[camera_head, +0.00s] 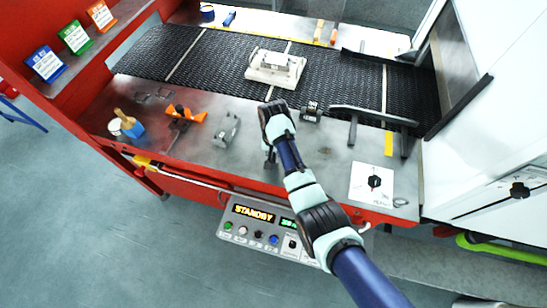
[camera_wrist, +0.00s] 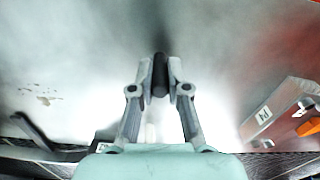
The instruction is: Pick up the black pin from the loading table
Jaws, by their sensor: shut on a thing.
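The black pin (camera_wrist: 160,75) shows in the wrist view as a short dark cylinder between my fingertips. My gripper (camera_wrist: 160,82) is shut on it, with one fingertip pressing each side. In the head view my gripper (camera_head: 269,162) is low over the front part of the grey metal loading table (camera_head: 310,160), and the pin is hidden there by my wrist and fingers. A dark soft shadow lies on the table behind the pin in the wrist view. I cannot tell whether the pin touches the table.
A grey bracket (camera_head: 226,131) and an orange tool (camera_head: 184,118) lie to the left. A small dark block (camera_head: 311,111) and a dark rail (camera_head: 372,115) are close behind. The black mesh belt (camera_head: 215,65) carries a pale fixture (camera_head: 275,68). A white card (camera_head: 372,183) lies right.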

